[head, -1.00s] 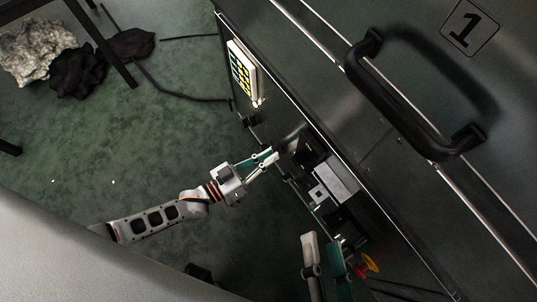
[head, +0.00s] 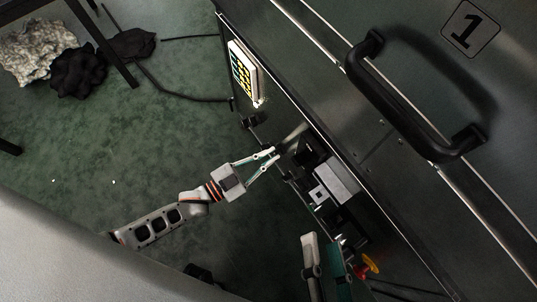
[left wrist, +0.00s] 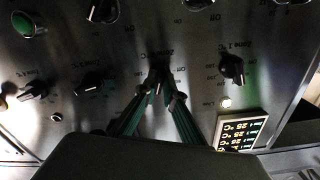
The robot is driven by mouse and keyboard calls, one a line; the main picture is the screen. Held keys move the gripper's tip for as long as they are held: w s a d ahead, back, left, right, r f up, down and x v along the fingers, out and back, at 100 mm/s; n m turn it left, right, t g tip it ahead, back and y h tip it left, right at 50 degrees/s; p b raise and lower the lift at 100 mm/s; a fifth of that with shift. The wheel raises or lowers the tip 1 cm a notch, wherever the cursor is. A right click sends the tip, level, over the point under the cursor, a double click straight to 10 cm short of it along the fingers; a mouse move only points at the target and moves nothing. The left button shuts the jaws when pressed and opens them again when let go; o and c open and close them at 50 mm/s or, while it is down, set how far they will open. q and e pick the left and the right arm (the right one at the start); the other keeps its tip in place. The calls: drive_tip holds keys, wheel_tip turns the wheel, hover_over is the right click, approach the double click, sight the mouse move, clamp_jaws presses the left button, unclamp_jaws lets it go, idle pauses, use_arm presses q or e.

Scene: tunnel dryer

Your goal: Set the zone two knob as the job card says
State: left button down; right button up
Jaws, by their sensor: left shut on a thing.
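My left gripper (head: 275,153) reaches the control panel on the side of the machine in the head view. In the left wrist view its two green-sided fingers (left wrist: 159,98) are shut on a dark knob (left wrist: 158,80) in the middle of the panel. The label above this knob is upside down and appears to read zone 2. The knob's pointer and scale are partly hidden by the fingers. My right gripper (head: 324,240) is at the bottom of the head view, with its pale and green fingers apart and nothing seen between them. I cannot make out a job card.
A lit display (left wrist: 238,132) shows several 25 °C readings. Other dark knobs (left wrist: 232,68) and a green button (left wrist: 27,24) sit on the panel. A red and yellow knob (head: 366,262) is near my right gripper. A large black handle (head: 405,100) sticks out from the machine.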

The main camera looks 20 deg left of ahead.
idle(0.5)
use_arm(q)
drive_tip(key=c, duration=2.1)
unclamp_jaws()
drive_tip(key=shift+c, duration=0.2)
drive_tip(key=v, duration=1.2)
